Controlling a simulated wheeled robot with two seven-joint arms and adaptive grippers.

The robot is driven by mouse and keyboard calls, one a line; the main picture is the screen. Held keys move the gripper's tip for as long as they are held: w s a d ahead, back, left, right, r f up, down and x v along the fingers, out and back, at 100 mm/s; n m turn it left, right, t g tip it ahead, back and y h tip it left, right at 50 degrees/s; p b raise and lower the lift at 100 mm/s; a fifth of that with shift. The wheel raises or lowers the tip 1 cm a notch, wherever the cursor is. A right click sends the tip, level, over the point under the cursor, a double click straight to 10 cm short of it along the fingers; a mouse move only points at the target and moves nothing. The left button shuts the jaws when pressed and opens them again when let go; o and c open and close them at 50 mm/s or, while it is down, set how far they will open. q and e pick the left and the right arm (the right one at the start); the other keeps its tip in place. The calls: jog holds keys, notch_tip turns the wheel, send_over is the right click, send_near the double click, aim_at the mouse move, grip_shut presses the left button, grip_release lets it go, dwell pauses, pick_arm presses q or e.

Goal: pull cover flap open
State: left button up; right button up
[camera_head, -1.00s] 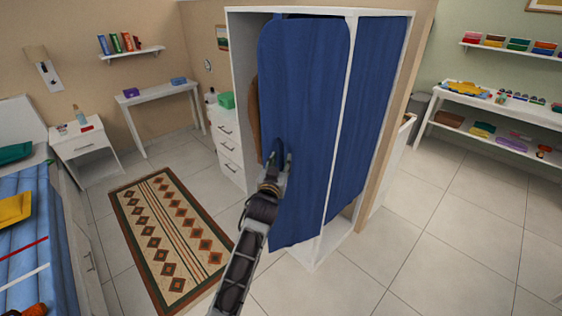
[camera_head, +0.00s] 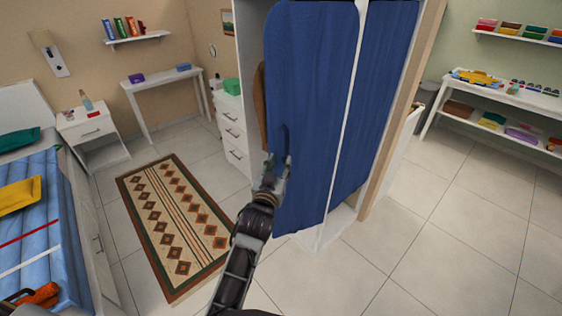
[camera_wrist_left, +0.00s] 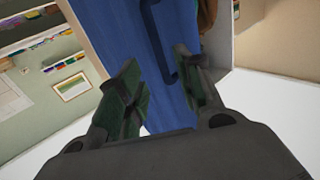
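The blue cover flap (camera_head: 312,100) hangs down over the left part of the wardrobe front. A narrow strip at its left side is uncovered. A dark blue loop handle (camera_wrist_left: 153,35) stands out on the flap in the left wrist view. My left gripper (camera_head: 278,160) is in front of the flap's lower left part, just below the handle. In the left wrist view the gripper's two fingers (camera_wrist_left: 157,62) are spread with nothing between them, and the handle lies beyond the tips, nearer the right finger. Contact with the cloth cannot be told.
The white wardrobe frame (camera_head: 343,130) has a second blue panel (camera_head: 383,90) on its right. Brown clothing (camera_head: 260,95) shows at the left opening. White drawers (camera_head: 232,135) stand left of it. A patterned rug (camera_head: 175,225) and open tiled floor lie in front.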

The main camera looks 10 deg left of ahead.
pick_arm(q)
jog(key=shift+s, duration=0.9)
